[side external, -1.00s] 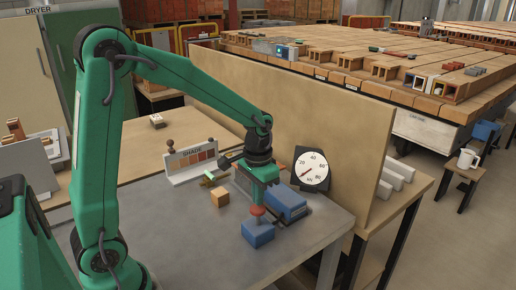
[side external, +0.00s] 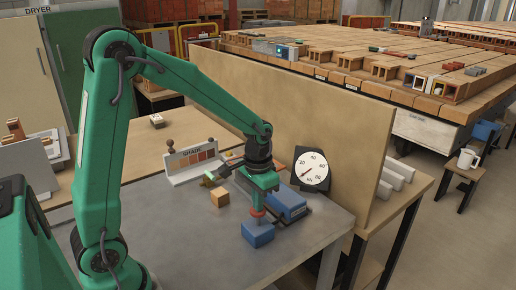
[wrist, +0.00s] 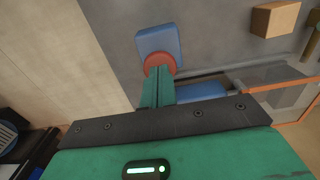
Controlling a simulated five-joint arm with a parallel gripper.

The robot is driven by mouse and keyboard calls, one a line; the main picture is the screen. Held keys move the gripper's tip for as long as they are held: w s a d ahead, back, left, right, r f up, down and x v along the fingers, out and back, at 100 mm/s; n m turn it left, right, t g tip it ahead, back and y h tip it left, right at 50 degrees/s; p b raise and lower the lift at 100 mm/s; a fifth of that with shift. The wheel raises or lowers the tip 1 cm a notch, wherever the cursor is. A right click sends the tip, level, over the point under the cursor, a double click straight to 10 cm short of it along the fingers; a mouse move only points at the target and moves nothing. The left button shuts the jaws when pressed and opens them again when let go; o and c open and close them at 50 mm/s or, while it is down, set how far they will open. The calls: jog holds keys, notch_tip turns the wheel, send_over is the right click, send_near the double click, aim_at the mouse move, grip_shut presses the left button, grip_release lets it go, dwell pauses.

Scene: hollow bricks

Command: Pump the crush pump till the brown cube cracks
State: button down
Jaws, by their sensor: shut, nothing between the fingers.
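The crush pump has a blue block (side external: 258,235) with a round red knob (side external: 257,213) on top, and a second, larger blue body (side external: 291,206) behind it. My gripper (side external: 259,206) is shut and empty, pointing down, with its fingertips at the red knob. In the wrist view, the green fingers (wrist: 157,88) meet or overlap the red knob (wrist: 158,62) in front of the blue block (wrist: 158,38). The brown cube (side external: 220,198) sits on the grey bench left of the pump and looks whole; it also shows in the wrist view (wrist: 275,20).
A dial gauge (side external: 312,169) stands behind the pump, its needle pointing lower left. A shade card (side external: 190,162) stands at the back left. A tan board (side external: 290,120) walls off the far side. The front of the grey bench (side external: 190,245) is clear.

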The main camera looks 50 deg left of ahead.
jog(key=shift+f, duration=1.4)
jog(key=shift+r, duration=3.15)
jog(key=shift+r, duration=0.1)
notch_tip(320, 180, up, 5)
jog(key=shift+f, duration=3.3)
jog(key=shift+f, duration=0.15)
